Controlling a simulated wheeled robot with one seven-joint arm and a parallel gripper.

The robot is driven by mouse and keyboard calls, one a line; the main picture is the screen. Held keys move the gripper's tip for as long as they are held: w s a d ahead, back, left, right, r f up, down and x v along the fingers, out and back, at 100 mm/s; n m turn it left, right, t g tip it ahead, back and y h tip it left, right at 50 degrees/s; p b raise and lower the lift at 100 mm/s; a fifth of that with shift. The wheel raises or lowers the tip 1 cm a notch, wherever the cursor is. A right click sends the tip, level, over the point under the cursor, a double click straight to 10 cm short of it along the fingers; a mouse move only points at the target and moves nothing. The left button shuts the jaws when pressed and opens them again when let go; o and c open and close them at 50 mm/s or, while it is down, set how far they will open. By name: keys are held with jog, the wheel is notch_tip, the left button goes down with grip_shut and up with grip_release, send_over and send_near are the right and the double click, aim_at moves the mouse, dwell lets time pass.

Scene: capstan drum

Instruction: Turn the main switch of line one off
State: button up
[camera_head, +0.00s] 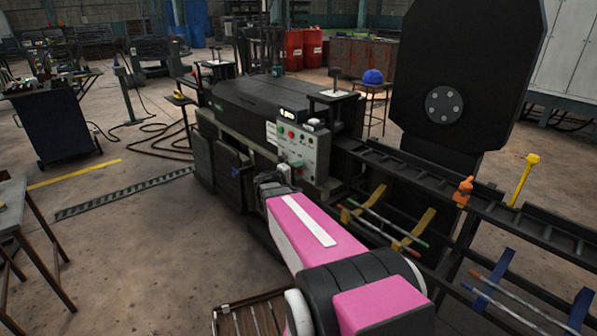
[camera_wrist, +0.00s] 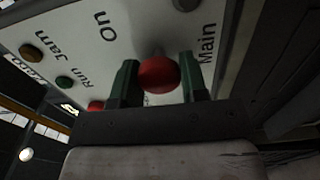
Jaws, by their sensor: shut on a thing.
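The white control panel (camera_head: 303,152) is on the front of the dark machine in the head view. In the wrist view the panel (camera_wrist: 120,62) fills the top, with the words "On", "Main", "Run" and "Jam" turned sideways. The main switch (camera_wrist: 158,75) shows as a round red knob on a grey stem, near "Main" and "On". My gripper (camera_wrist: 157,66) has its two dark green fingers on either side of the knob and is shut on it. In the head view my gripper (camera_head: 275,183) is at the panel's lower left, its fingers too small to make out.
Small round buttons sit on the panel: a green one (camera_wrist: 63,83), an amber one (camera_wrist: 31,52) and a red one (camera_wrist: 96,106). A dark conveyor rail (camera_head: 400,168) runs right from the machine (camera_head: 262,105). The floor (camera_head: 150,225) left of my arm is largely open.

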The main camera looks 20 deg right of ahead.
dwell(0.3)
jog(key=o, duration=0.9)
jog(key=v, duration=1)
jog(key=shift+s+a, duration=0.15)
jog(key=shift+a, duration=0.25)
